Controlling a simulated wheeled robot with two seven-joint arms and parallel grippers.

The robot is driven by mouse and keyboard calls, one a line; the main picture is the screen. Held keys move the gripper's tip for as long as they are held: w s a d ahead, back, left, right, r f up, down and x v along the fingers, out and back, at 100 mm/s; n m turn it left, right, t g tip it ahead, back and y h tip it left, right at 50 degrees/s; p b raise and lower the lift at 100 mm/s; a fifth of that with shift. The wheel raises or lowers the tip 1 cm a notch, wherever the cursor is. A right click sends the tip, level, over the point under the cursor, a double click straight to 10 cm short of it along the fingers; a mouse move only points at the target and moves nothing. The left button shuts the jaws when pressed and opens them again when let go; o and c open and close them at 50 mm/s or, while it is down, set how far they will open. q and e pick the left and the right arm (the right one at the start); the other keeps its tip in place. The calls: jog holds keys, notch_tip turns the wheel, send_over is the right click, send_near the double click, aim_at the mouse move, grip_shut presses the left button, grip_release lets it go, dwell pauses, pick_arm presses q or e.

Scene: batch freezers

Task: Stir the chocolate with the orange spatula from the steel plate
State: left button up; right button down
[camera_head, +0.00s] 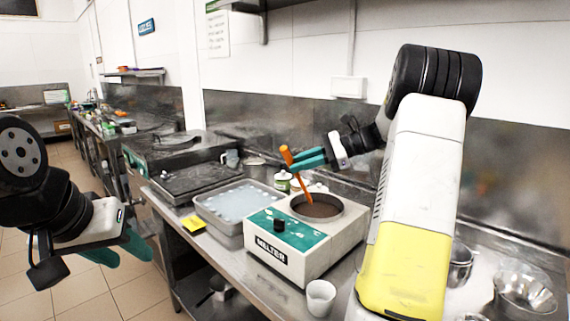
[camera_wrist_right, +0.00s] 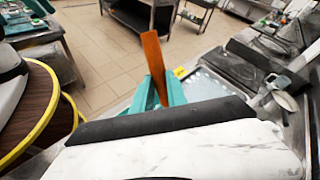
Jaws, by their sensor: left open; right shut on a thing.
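The orange spatula (camera_head: 302,184) is held tilted in my right gripper (camera_head: 300,162), whose teal fingers are shut on its upper part. Its lower end reaches into the round well of the white melter (camera_head: 318,252), at the brown chocolate (camera_head: 322,210); how deep it dips I cannot tell. In the right wrist view the spatula (camera_wrist_right: 153,62) stands up between the teal fingers (camera_wrist_right: 158,96). My left gripper (camera_head: 122,248) is open and empty at the lower left, over the floor and apart from the counter.
A metal tray (camera_head: 210,222) with pale contents stands left of the melter. A white cup (camera_head: 320,297) stands in front of it, and small jars (camera_head: 282,181) behind. Steel bowls (camera_head: 525,288) are at the right. A yellow card (camera_head: 193,223) lies near the counter edge.

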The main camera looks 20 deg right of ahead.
jog(key=shift+r, duration=2.55)
jog(key=shift+a, duration=0.1)
